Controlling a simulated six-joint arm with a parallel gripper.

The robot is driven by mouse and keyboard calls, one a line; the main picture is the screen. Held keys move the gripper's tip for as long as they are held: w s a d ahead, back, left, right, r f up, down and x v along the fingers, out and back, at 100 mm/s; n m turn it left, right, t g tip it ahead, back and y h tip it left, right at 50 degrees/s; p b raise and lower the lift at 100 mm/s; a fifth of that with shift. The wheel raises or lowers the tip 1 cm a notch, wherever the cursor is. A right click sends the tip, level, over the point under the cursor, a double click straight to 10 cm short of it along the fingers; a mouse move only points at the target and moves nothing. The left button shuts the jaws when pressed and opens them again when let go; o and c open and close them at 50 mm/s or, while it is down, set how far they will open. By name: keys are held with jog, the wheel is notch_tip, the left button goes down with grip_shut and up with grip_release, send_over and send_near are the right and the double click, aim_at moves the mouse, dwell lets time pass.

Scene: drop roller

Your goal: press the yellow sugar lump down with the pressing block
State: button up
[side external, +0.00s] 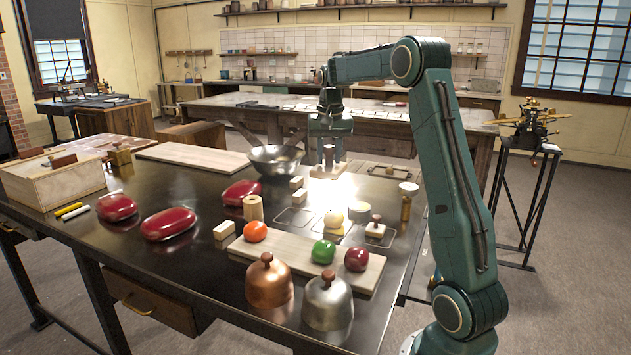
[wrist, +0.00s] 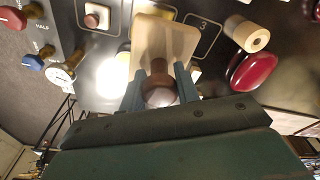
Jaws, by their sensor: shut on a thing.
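My gripper (side external: 328,152) is shut on the brown knob of the pressing block (side external: 327,171), a pale wooden block held up in the air. In the wrist view, my gripper (wrist: 160,88) has a finger on each side of the knob, and the pressing block (wrist: 166,38) hangs beyond it. A pale yellow rounded lump (side external: 333,219), which looks like the sugar lump, sits in the middle outlined square on the dark table. The pressing block is above and behind it in the side view, apart from it.
A small knobbed block (side external: 375,230) stands right of the lump. A board (side external: 290,258) with round fruit-like things lies in front, with copper (side external: 268,283) and silver (side external: 327,303) domes nearby. A metal bowl (side external: 275,160) stands behind left; a brass post (side external: 406,205) stands right.

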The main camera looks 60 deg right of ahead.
aim_at(335, 165)
jog(key=shift+s+d, duration=0.65)
jog(key=shift+d, duration=0.15)
notch_tip(335, 165, down, 4)
jog(key=shift+r, duration=0.15)
jog(key=shift+f, duration=0.7)
jog(key=shift+f, duration=0.15)
jog(key=shift+f, duration=2.7)
jog(key=shift+f, duration=0.8)
jog(key=shift+r, duration=0.2)
jog(key=shift+r, duration=3.4)
jog(key=shift+a, duration=0.1)
